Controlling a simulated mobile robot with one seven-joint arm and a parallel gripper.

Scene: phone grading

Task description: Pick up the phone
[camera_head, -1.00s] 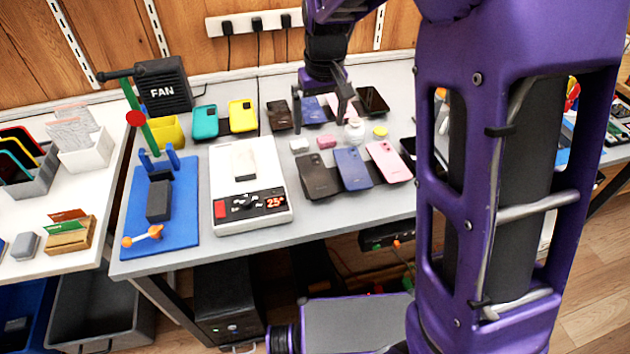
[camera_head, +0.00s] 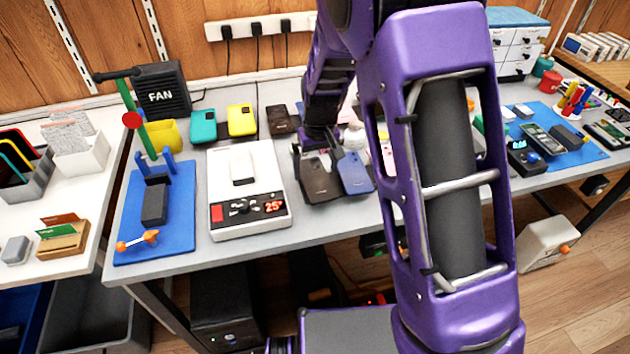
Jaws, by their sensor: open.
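Several phones lie on the grey bench. A dark brown phone (camera_head: 321,184) and a blue phone (camera_head: 355,178) lie side by side in the front row. A pink phone (camera_head: 388,158) beside them is mostly hidden behind my arm. A dark phone (camera_head: 279,120) lies further back. The task does not say which phone is meant. My gripper (camera_head: 316,158) is open, pointing down at the far end of the brown phone, close to the blue one. I cannot tell whether its fingers touch either phone.
A white heating plate (camera_head: 222,190) showing 25° stands left of the phones. A blue mat (camera_head: 180,232) with a holder lies further left. Teal (camera_head: 203,126) and yellow (camera_head: 241,121) cases and a black fan (camera_head: 162,92) are behind. My arm hides the bench right of the phones.

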